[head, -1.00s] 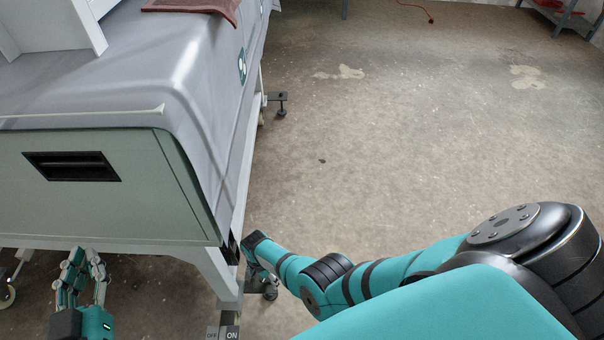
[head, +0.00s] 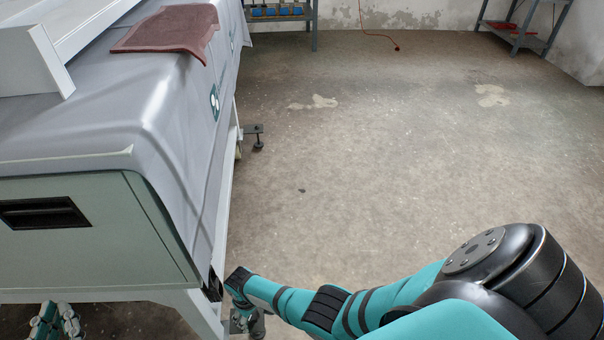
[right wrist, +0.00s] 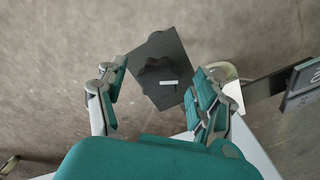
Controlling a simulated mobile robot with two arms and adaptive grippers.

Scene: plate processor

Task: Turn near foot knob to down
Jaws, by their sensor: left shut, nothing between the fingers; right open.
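The near foot knob (right wrist: 152,74) is a dark lobed knob with a short white mark, on a dark angular plate (right wrist: 168,48), in the right wrist view. The white mark lies roughly level in the picture, right of the knob's middle. My right gripper (right wrist: 158,80) is open, its fingers on either side of the knob; I cannot tell if they touch it. In the head view my right arm reaches down to the machine's near corner, where the knob is not clearly seen. My left gripper (head: 56,322) is shut and empty at the lower left, partly cut off.
The plate processor (head: 100,235) fills the left side, with a pale leg (head: 203,312) at its near corner. A far foot (head: 257,143) stands farther along. A sign plate (right wrist: 301,86) sits at the wrist view's right edge. The floor (head: 380,170) to the right is clear.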

